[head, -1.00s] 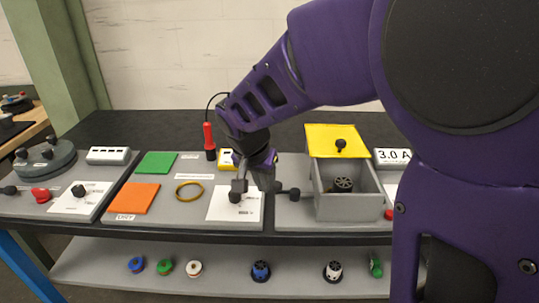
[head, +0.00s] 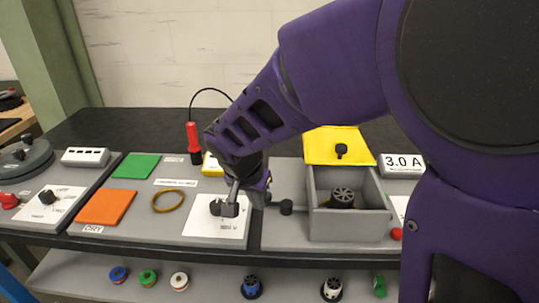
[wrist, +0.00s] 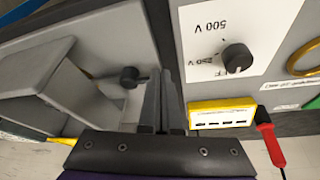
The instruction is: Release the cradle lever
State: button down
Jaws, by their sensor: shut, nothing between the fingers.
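The cradle lever, a short rod with a black knob (head: 286,207), sticks out beside the grey open-topped box. It also shows in the wrist view (wrist: 130,76), just left of the fingertips. My gripper (head: 231,196) is shut and empty, low over the grey panel to the left of the lever in the head view. In the wrist view its two fingers (wrist: 160,98) are together, close to the knob. I cannot tell whether they touch it. The grey box (head: 350,226) holds a dark round ribbed part (head: 342,197), and its yellow lid (head: 338,146) stands raised behind.
Left of the lever is a white card with a black selector knob (wrist: 237,58) marked in volts. A yellow meter (wrist: 222,113) and a red probe (wrist: 270,143) are near the gripper. A 3.0 A display (head: 402,165) stands right of the box. Several spools and motors lie on the lower shelf.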

jog(key=shift+w+d, duration=0.1)
jog(key=shift+w, duration=0.2)
jog(key=shift+w, duration=0.1)
dwell(0.3)
jog(key=shift+m, duration=0.3)
